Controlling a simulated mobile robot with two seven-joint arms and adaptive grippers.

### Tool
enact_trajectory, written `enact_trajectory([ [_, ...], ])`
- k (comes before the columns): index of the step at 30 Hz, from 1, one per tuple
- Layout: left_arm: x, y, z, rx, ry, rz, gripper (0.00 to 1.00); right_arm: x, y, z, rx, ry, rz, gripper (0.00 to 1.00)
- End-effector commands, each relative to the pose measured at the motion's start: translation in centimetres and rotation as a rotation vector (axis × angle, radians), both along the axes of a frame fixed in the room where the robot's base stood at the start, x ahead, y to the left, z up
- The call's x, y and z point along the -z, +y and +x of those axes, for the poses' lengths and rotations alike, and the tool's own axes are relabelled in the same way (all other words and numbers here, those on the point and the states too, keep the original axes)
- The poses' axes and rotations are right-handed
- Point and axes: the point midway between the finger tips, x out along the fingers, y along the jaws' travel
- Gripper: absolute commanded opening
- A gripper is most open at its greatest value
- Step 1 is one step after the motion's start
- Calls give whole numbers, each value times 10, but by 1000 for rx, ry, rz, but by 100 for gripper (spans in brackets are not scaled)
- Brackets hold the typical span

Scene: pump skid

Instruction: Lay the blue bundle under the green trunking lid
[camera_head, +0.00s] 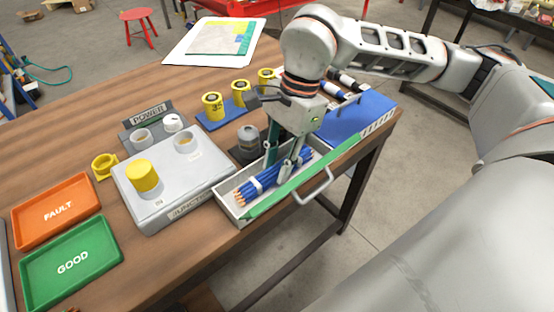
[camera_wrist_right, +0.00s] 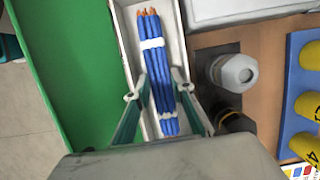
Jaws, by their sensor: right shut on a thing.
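The blue bundle (camera_head: 262,182), a strapped set of blue cables with copper ends, lies lengthwise inside the white trunking (camera_head: 227,204) at the table's front edge. My right gripper (camera_head: 280,166) reaches down into the trunking and is shut on the bundle. In the right wrist view the bundle (camera_wrist_right: 157,60) runs between the two fingers (camera_wrist_right: 155,88), within the trunking walls. Whether it rests on the trunking floor is hard to tell. The green trunking lid (camera_head: 325,168), with a grey handle, is open along the trunking's front side; it also shows in the wrist view (camera_wrist_right: 60,65). My left gripper is not in view.
A grey junction box (camera_head: 205,180) with a yellow cap stands left of the trunking. Behind are a grey cylinder (camera_head: 248,138) and yellow numbered parts (camera_head: 213,106) on a blue base. Orange (camera_head: 57,210) and green (camera_head: 72,262) trays lie at the left. A blue block (camera_head: 355,118) sits right.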

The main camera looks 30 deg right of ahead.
Motion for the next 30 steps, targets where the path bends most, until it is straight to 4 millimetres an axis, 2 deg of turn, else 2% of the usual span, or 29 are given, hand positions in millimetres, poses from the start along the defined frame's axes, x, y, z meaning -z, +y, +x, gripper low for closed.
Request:
enact_trajectory([
  [9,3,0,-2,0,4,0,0,9,0,0,0,1,0,6],
  [17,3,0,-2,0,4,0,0,9,0,0,0,0,0,6],
  [18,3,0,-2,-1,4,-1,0,9,0,0,0,0,1,31],
  [20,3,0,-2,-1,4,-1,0,9,0,0,0,0,1,43],
  [30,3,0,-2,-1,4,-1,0,9,0,0,0,0,0,43],
])
